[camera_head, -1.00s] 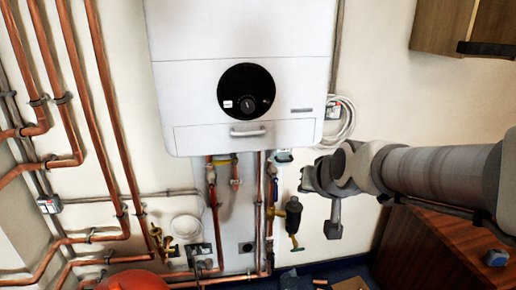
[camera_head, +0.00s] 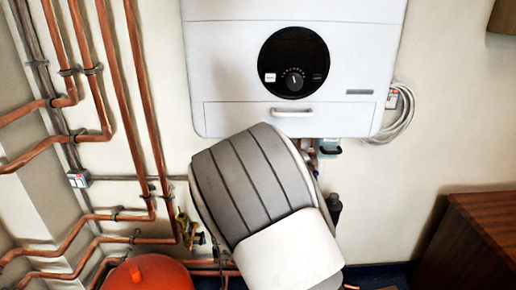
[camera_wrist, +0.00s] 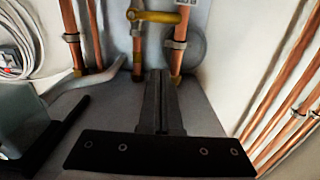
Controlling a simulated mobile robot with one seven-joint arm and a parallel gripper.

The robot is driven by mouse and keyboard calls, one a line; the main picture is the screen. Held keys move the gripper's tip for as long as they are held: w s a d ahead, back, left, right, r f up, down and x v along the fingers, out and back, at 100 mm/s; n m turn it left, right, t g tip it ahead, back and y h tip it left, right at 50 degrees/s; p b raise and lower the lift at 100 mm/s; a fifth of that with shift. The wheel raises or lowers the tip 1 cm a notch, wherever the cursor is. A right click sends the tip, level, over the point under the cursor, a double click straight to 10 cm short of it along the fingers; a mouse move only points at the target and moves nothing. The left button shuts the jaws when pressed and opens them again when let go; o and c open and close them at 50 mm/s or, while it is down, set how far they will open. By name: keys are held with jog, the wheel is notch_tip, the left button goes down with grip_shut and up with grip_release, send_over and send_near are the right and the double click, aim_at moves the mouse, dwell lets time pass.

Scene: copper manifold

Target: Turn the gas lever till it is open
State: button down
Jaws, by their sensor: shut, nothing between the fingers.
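A yellow lever (camera_wrist: 158,16) shows at the top of the wrist view. It lies sideways across the picture, beside upright copper pipes (camera_wrist: 175,60). I take it for the gas lever. My gripper (camera_wrist: 160,76) is shut and empty, its dark fingers pointing up the picture. The fingertips are below the lever in the picture, with a visible gap. How far they are from the pipes in depth I cannot tell. In the head view my own arm covers the pipes under the white boiler (camera_head: 235,80), so the lever and gripper are hidden there.
Copper pipes (camera_head: 130,100) run down the left wall. Brass valves (camera_head: 183,225) and a red tank (camera_head: 150,275) are low at left.

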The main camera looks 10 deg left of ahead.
jog(key=w+a+f, duration=0.2)
jog(key=w+f, duration=0.2)
jog(key=w, duration=0.6)
jog(key=shift+w+a, duration=0.15)
jog(key=shift+a, duration=0.25)
jog(key=shift+a+f+n+b, duration=0.15)
jog(key=shift+f+n+b, duration=0.35)
jog(key=shift+n+b, duration=0.45)
jog(key=d+f+n+b, duration=0.3)
jog(key=f+n+b, duration=0.4)
jog(key=n+b, duration=0.6)
jog(key=shift+w+d+f+n+b, duration=0.15)
jog(key=shift+w+d+n+b, duration=0.25)
jog(key=shift+n, duration=1.15)
jog(key=shift+w, duration=0.1)
jog(key=shift+d, duration=0.1)
